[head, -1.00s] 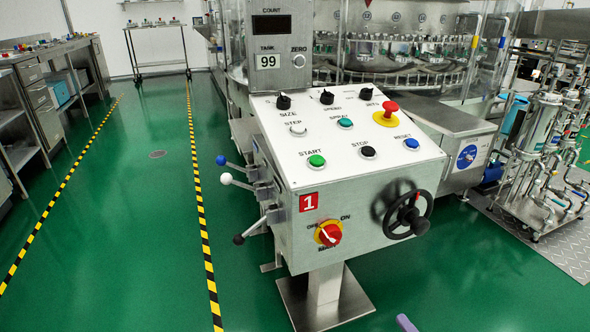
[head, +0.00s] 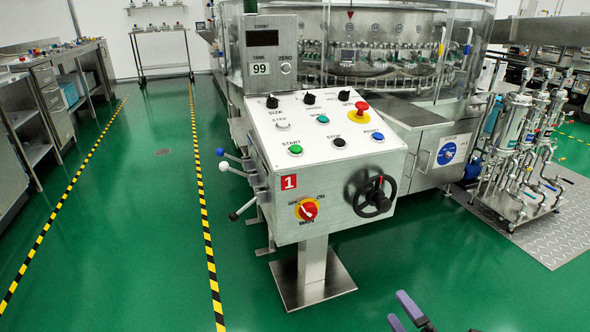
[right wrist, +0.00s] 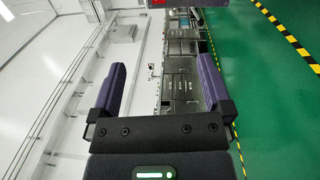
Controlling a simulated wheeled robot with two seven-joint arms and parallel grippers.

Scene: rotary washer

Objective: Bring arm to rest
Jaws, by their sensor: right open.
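My right gripper (head: 405,312) shows at the bottom edge of the head view, in front of and below the control console (head: 330,190). It is apart from the console. In the right wrist view its two purple fingers (right wrist: 162,88) are spread wide with nothing between them. My left gripper is not in view. The console stands upright on a pedestal, with a black handwheel (head: 375,196), a red and yellow rotary switch (head: 307,210) and several buttons on its top panel.
Levers with blue, white and dark knobs (head: 224,166) stick out from the console's left side. The glass-sided washer (head: 370,60) stands behind. A filter skid (head: 515,150) is at right. Workbenches (head: 50,100) line the left. Green floor (head: 130,220) is clear around the pedestal.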

